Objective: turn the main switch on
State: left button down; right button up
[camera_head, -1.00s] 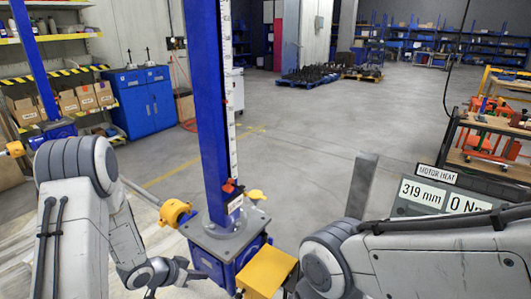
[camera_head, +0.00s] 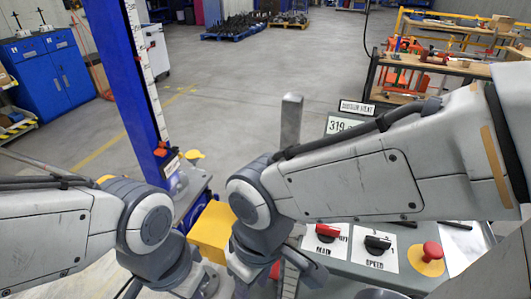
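The main switch (camera_head: 327,231) is a red knob on a white plate labelled MAIN. It sits on the grey control panel (camera_head: 345,268) at the lower middle right, and the angle of its handle is hard to read. My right arm reaches in from the right above the panel. Its wrist hangs left of the switch, apart from it, and my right gripper (camera_head: 286,277) points down at the bottom edge, its fingers not clear. My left gripper (camera_head: 197,287) is low at the bottom edge, left of the right one, mostly hidden by its own wrist.
A black speed knob (camera_head: 377,243) and a red mushroom button (camera_head: 432,250) on yellow are right of the switch. A yellow block (camera_head: 211,231) and the blue jack column (camera_head: 127,75) stand left. The display (camera_head: 341,125) is partly hidden by my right arm.

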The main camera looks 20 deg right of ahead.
aim_at(326, 233)
jog(key=z, duration=2.25)
jog(key=k, duration=0.4)
jog(key=u, duration=1.85)
jog(key=i, duration=0.15)
jog(key=z, duration=0.7)
